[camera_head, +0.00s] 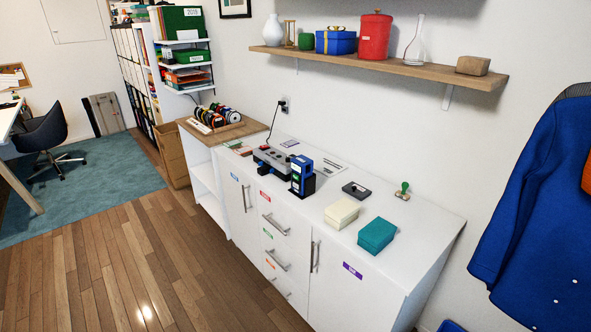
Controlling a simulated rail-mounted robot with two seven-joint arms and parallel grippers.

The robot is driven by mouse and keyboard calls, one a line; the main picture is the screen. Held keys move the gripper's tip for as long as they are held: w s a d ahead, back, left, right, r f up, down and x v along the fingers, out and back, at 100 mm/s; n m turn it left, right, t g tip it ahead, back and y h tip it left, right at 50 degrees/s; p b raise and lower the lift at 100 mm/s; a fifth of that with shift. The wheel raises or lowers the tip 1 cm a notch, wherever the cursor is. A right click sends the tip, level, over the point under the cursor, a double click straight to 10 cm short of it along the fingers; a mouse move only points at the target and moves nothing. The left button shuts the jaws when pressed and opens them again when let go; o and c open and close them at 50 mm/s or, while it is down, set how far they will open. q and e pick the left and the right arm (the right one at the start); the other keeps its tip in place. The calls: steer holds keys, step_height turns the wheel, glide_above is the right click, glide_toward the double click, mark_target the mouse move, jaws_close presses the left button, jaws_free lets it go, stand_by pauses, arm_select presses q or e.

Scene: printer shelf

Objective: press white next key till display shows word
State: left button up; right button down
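On the white cabinet top, a grey device (273,159) with dark parts and a small red spot lies toward the back left. A blue and black upright device (302,176) stands just to its right and front. I cannot make out a white key or a readable display on either one; they are too small at this distance. Neither of my grippers shows in the head view.
The white cabinet (400,278) also bears a cream box (341,213), a teal box (377,235), a black pad (356,189) and a green stamp (403,190). A loaded wooden shelf (400,66) hangs above. The wooden floor (150,260) in front is clear.

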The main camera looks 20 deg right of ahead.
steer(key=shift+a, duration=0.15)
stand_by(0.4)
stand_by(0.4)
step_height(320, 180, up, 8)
steer(key=p, duration=0.8)
